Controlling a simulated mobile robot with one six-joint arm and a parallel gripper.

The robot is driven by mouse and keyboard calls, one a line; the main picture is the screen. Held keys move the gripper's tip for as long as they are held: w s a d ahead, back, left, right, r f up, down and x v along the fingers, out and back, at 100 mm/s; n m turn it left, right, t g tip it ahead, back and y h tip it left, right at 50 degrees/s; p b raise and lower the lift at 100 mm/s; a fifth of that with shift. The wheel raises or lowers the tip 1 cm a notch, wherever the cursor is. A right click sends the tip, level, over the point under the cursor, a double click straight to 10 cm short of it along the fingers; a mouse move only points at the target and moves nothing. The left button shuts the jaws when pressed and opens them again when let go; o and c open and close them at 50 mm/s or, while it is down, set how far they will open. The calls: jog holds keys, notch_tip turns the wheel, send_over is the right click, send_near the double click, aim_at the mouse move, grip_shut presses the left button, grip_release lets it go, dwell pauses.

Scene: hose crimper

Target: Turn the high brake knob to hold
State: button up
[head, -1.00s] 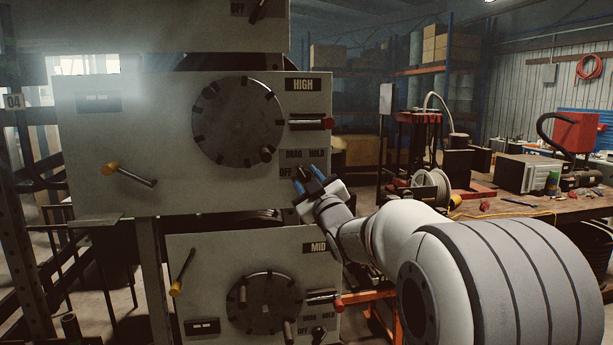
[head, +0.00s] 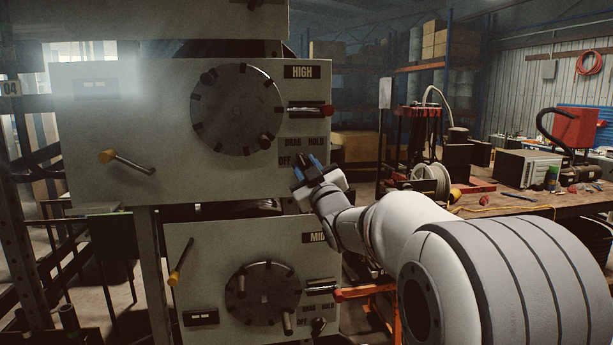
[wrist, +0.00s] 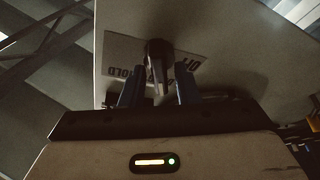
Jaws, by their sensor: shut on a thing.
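The high brake knob (wrist: 158,55) is dark with a paler strip and stands on its label plate in the wrist view. OFF reads to its right and HOLD to its left, both upside down; the DRAG label is mostly hidden behind it. My gripper (wrist: 158,82) has one blue finger on each side of the knob and is shut on it.
The HIGH panel carries a large round disc (head: 237,110), a red-tipped handle (head: 311,110) above the labels and a yellow-ended lever (head: 127,161). The MID panel (head: 210,250) sits below. A cluttered workbench (head: 545,198) stands at the right.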

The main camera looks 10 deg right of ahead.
jog(key=m+h+b, duration=0.2)
jog(key=m+b, duration=0.1)
jog(key=m, duration=0.1)
jog(key=m+h+b, duration=0.2)
jog(key=m+b, duration=0.2)
jog(key=m+h+b, duration=0.2)
jog(key=m+b, duration=0.2)
jog(key=shift+a+f+t+h, duration=0.1)
jog(key=shift+t+h, duration=0.2)
jog(key=shift+m+h, duration=0.7)
jog(key=shift+m, duration=1.3)
jog(key=shift+m+g, duration=0.3)
jog(key=shift+g, duration=0.1)
jog(key=o, duration=0.6)
